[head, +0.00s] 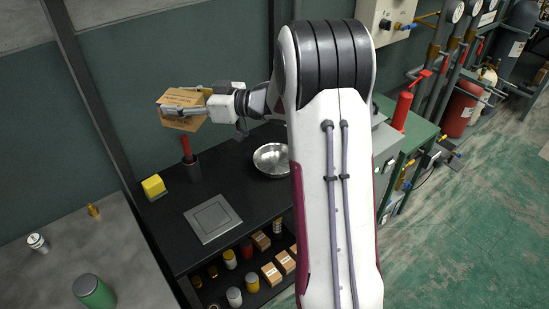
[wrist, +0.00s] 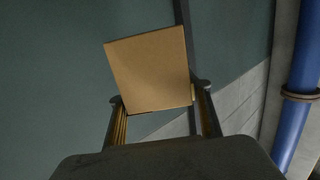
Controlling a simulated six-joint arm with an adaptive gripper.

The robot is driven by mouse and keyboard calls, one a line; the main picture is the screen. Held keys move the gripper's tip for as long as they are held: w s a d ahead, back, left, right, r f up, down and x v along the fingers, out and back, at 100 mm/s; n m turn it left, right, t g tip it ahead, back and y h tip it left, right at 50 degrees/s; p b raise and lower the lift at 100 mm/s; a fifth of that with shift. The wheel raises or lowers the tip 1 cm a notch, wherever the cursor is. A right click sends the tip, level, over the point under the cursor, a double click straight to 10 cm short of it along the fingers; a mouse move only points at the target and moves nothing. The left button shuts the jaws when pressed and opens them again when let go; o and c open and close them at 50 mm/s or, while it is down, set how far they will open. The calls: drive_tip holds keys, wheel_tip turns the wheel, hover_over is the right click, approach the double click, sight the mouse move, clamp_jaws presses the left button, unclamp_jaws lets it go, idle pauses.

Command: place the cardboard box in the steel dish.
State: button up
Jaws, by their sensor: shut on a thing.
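The cardboard box (head: 181,109) is in my gripper (head: 186,110), held in the air at the left of the head view, well above the black bench. My gripper is shut on it. In the wrist view the box (wrist: 149,68) sits tilted between the two fingers (wrist: 160,106), one at each side of it. The steel dish (head: 269,155) is a shiny round bowl on the bench, to the right of and below the box. Its right edge is partly hidden by my arm.
A dark cup with a red-handled tool (head: 192,169), a yellow block (head: 153,187) and a grey square plate (head: 213,218) are on the bench. A lower shelf holds jars and small boxes (head: 271,274). A grey table (head: 60,255) stands at the left.

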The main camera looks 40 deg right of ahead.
drive_tip(key=s+d+m+t+h, duration=0.2)
drive_tip(key=d+m+h, duration=0.25)
drive_tip(key=d, duration=0.75)
drive_tip(key=m+t+h, duration=0.1)
drive_tip(key=m+h, duration=0.2)
drive_tip(key=h, duration=0.2)
hover_over(276, 164)
wheel_tip(276, 164, down, 12)
drive_tip(key=shift+w+f, duration=0.1)
drive_tip(key=shift+f, duration=0.25)
drive_tip(key=shift+f, duration=0.1)
drive_tip(key=shift+f, duration=2.75)
drive_tip(key=shift+f, duration=0.1)
drive_tip(key=shift+f, duration=2)
drive_tip(key=shift+f, duration=0.5)
